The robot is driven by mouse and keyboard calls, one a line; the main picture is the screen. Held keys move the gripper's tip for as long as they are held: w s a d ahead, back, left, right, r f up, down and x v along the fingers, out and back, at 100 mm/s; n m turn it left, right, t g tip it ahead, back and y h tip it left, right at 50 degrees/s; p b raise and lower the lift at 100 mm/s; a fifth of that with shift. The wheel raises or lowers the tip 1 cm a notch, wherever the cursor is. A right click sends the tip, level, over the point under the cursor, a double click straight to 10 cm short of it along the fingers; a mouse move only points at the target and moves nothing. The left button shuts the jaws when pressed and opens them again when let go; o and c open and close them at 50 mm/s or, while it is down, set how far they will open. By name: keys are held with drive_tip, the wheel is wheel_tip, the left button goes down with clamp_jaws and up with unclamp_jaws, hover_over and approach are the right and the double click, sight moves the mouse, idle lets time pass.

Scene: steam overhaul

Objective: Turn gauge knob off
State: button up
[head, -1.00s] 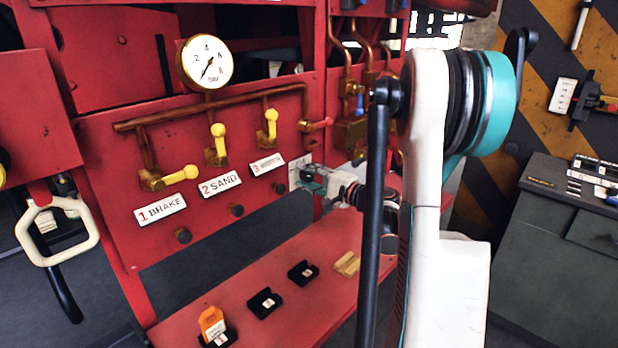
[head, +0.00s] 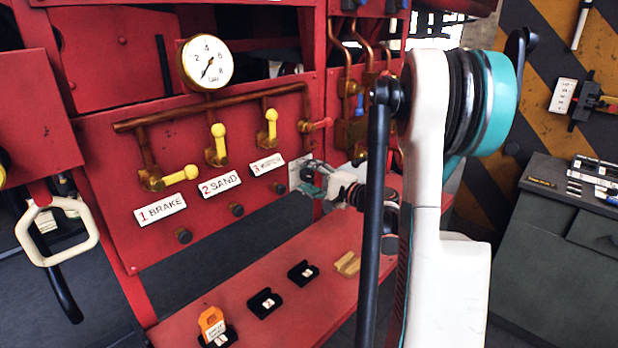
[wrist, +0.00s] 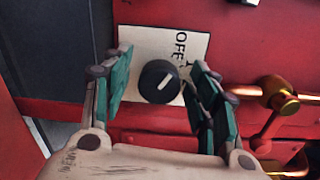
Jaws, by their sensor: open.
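The gauge knob (wrist: 160,82) is a round black knob with a white pointer line, on a white plate (wrist: 147,43) that reads OFF along one edge. In the wrist view the pointer lies at a slant, its upper end toward the right. My gripper (wrist: 161,90) is open, with one green-padded finger on each side of the knob. Gaps show between the knob and both fingers. In the head view my gripper (head: 313,180) is at the right end of the red panel, in front of the plate (head: 299,174), and the knob is hidden there.
A round pressure gauge (head: 207,62) tops the copper pipes. Yellow-handled valves (head: 180,175) sit above the BRAKE label (head: 160,209) and others. The red shelf (head: 262,285) below holds small black holders and an orange tag (head: 212,322). A copper fitting (wrist: 275,95) is right of my fingers.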

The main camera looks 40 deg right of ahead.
drive_tip(key=s+d, duration=0.1)
drive_tip(key=s, duration=1.1)
drive_tip(key=shift+d+r, duration=0.15)
drive_tip(key=shift+d, duration=0.05)
